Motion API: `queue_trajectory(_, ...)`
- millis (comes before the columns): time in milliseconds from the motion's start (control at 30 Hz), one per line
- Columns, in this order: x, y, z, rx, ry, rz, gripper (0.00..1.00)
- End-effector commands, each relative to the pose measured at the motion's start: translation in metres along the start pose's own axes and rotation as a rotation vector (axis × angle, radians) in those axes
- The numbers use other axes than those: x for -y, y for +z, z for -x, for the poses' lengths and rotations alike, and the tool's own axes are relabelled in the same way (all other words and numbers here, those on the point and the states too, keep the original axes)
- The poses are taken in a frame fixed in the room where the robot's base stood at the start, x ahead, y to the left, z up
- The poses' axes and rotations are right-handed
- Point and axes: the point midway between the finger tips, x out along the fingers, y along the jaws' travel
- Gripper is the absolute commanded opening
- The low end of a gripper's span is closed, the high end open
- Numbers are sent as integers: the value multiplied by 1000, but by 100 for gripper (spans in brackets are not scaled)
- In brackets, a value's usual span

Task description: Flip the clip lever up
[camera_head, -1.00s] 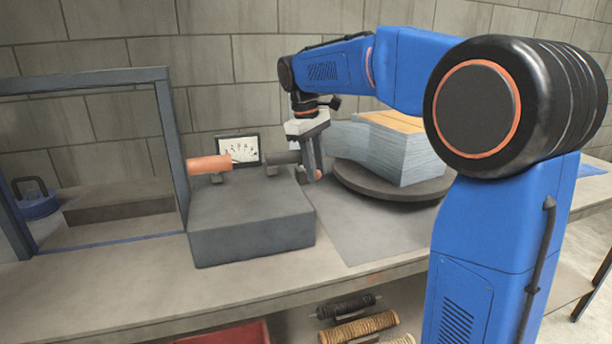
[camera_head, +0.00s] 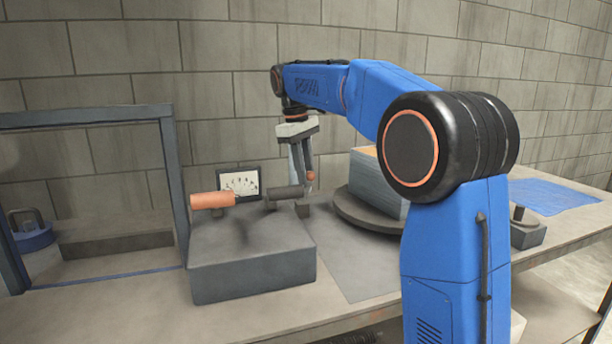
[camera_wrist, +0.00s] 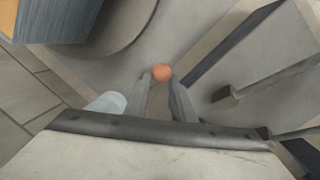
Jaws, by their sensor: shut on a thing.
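A grey block (camera_head: 252,263) stands on the bench with an orange cylinder (camera_head: 212,200) and a dark cylinder (camera_head: 284,192) on top. An orange ball (camera_head: 311,176), which looks like the tip of the clip lever, is just above the dark cylinder's right end. My gripper (camera_head: 304,178) points down there, its fingers shut on the ball. In the wrist view the orange ball (camera_wrist: 162,72) sits between the fingertips. The rest of the lever cannot be made out clearly. A small dark piece (camera_head: 302,210) is at the block's right edge.
A dial meter (camera_head: 240,184) stands behind the block. A round turntable (camera_head: 365,214) with a stack (camera_head: 375,184) on it is close at right. A grey frame (camera_head: 176,180) rises at left. A flat mat (camera_head: 350,262) lies in front of the turntable.

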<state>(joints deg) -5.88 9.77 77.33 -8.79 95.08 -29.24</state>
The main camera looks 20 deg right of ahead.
Motion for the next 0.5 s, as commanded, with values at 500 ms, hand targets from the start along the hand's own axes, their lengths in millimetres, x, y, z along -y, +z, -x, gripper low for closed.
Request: queue_trajectory(500, -10, -1, 2, -5, 15, -9, 0)
